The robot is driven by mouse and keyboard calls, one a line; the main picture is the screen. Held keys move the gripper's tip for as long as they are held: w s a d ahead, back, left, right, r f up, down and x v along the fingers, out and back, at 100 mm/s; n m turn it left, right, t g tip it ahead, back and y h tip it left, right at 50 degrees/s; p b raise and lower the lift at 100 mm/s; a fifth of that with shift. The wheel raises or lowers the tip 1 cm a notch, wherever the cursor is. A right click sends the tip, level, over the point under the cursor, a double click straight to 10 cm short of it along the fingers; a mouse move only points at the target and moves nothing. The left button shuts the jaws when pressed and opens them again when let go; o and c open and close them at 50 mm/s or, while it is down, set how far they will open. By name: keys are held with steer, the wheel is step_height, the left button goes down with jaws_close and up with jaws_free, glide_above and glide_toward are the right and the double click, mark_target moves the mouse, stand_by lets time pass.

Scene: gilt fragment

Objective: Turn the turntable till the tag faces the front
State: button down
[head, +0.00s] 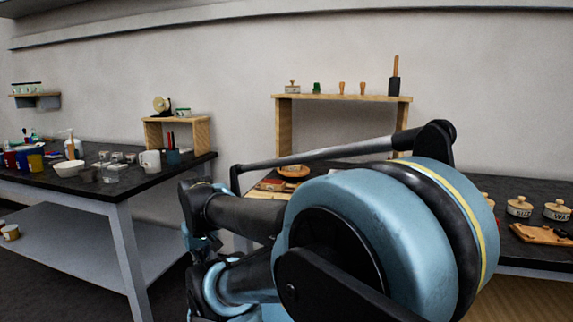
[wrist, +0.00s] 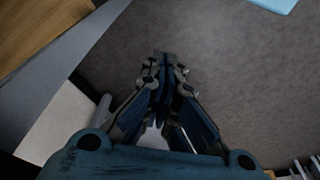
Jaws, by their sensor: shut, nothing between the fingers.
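I cannot make out a turntable or a tag in either view; my own arm covers much of the right-hand table in the head view. My gripper (wrist: 166,62) shows in the wrist view with its fingers together and nothing between them. It is over bare grey floor, apart from any object. In the head view my arm fills the middle and right, and the fingertips cannot be made out.
A dark table (head: 120,188) on the left holds cups, a white bowl (head: 69,168) and a wooden stand (head: 207,135). The right table carries a wooden shelf (head: 340,97), a brown dish (head: 293,172), lidded jars (head: 519,207) and a wooden board (head: 540,234).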

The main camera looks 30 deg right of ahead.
steer(key=w+d+r+m, duration=0.7)
steer(key=d+r+m, duration=0.1)
steer(key=r, duration=0.2)
steer(key=w+d+r+m, duration=0.7)
steer(key=d+r+m, duration=0.1)
steer(key=r+m, duration=0.1)
steer(key=d+r+m+t, duration=0.1)
steer(key=d+r+m, duration=0.2)
steer(key=d+m, duration=0.5)
steer(key=d+r+m, duration=0.3)
steer(key=d+r, duration=0.1)
steer(key=d, duration=0.7)
steer(key=d+r+m+t, duration=0.1)
steer(key=d+r+m, duration=0.2)
steer(key=d+m, duration=0.5)
steer(key=w+f, duration=0.1)
steer(key=f, duration=0.2)
steer(key=w+d+f+n, duration=0.1)
steer(key=f, duration=0.2)
steer(key=w+f+n, duration=0.1)
steer(key=f, duration=0.2)
steer(key=shift+w+d+f+y, duration=0.25)
steer(key=shift+w+f+y, duration=0.15)
steer(key=shift+w+a, duration=0.15)
steer(key=shift+w, duration=0.4)
steer(key=shift+w+a, duration=0.15)
steer(key=shift+w, duration=0.4)
steer(key=shift+w+a, duration=0.15)
steer(key=shift+w, duration=0.6)
